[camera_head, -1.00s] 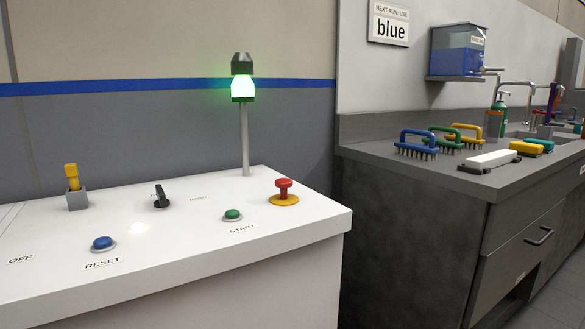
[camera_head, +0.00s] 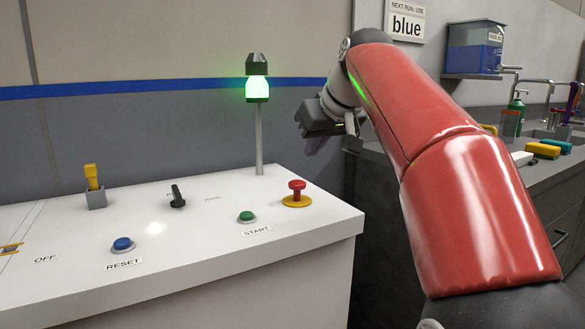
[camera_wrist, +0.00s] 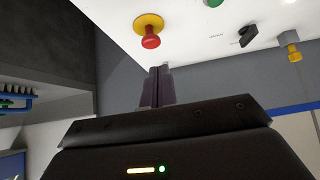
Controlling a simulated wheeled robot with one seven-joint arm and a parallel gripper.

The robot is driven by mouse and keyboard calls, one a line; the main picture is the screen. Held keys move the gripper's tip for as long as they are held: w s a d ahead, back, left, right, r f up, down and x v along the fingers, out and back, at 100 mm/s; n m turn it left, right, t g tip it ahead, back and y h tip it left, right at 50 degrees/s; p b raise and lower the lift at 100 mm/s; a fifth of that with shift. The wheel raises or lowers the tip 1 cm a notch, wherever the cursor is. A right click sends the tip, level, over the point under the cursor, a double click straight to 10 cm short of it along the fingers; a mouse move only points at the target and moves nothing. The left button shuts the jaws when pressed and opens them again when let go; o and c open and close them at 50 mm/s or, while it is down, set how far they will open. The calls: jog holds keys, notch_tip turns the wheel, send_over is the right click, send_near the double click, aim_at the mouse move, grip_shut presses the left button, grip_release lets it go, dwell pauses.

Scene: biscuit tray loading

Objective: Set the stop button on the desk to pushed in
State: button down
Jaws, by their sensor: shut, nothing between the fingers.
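The stop button is a red mushroom head (camera_head: 297,189) on a yellow base ring (camera_head: 297,202), near the right end of the white desk (camera_head: 190,262). Its head stands up above the ring on a short stem. In the wrist view the red head (camera_wrist: 151,41) shows upside down, beyond my fingertips. My gripper (camera_head: 316,146) is up behind and to the right of the button, apart from it, with its fingers partly dark and hard to see. In the wrist view my gripper (camera_wrist: 157,72) has its two fingers together and empty.
A green START button (camera_head: 246,216), a blue RESET button (camera_head: 123,244), a black rotary switch (camera_head: 177,197) and a yellow lever (camera_head: 92,177) sit on the desk. A lamp post (camera_head: 258,140) with a lit green lamp rises behind the stop button. A dark counter (camera_head: 563,178) stands at right.

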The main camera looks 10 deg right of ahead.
jog(key=shift+t, duration=0.3)
jog(key=w+d+r, duration=0.1)
jog(key=w+r, duration=0.1)
jog(key=shift+w+d+r, duration=0.15)
jog(key=shift+d+r, duration=0.2)
jog(key=shift+r, duration=0.05)
send_over(295, 180)
jog(key=s, duration=0.3)
notch_tip(295, 180, down, 7)
jog(key=f+b, duration=0.2)
jog(key=shift+d+f, duration=0.35)
jog(key=shift+d, duration=0.05)
jog(key=shift+f, duration=0.7)
